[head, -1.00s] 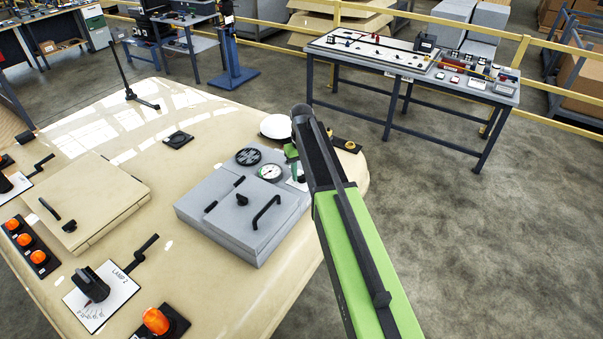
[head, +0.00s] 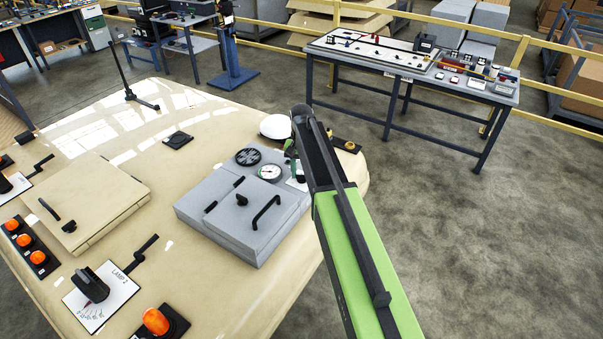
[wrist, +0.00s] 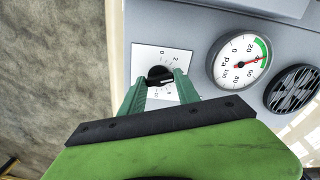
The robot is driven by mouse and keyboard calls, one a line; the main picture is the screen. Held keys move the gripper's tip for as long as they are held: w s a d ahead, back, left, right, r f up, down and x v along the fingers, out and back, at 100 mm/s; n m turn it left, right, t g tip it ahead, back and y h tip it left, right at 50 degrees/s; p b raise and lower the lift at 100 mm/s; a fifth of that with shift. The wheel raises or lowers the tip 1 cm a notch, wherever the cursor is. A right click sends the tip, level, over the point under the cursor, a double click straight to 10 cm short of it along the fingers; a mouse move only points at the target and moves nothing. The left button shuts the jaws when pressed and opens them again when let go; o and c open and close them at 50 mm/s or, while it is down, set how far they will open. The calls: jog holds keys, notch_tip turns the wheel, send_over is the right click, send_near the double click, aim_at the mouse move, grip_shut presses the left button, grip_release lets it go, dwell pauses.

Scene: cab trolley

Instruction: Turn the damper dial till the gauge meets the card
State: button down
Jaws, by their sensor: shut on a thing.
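The damper dial is a small black knob (wrist: 160,76) on a white numbered plate (wrist: 150,55) in the wrist view. My gripper (wrist: 160,82) has its two green fingers shut on the knob's sides. The gauge (wrist: 240,62) is a round white face marked Pa, right of the dial, with a green band and a red needle pointing right at the band's lower end. In the head view the gauge (head: 270,172) sits on the grey box, and my arm hides most of the dial. I cannot make out a separate card.
A round black vent (wrist: 294,90) lies right of the gauge. The grey box's lid (head: 238,215) carries black handles. A cream box (head: 85,205), orange lamps (head: 155,320) and the Lamp 2 plate (head: 100,298) share the panel.

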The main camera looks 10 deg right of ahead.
dwell(0.4)
jog(key=c, duration=0.9)
grip_release()
jog(key=shift+d, duration=0.1)
notch_tip(320, 180, up, 17)
jog(key=p, duration=1.7)
jog(key=shift+r, duration=0.2)
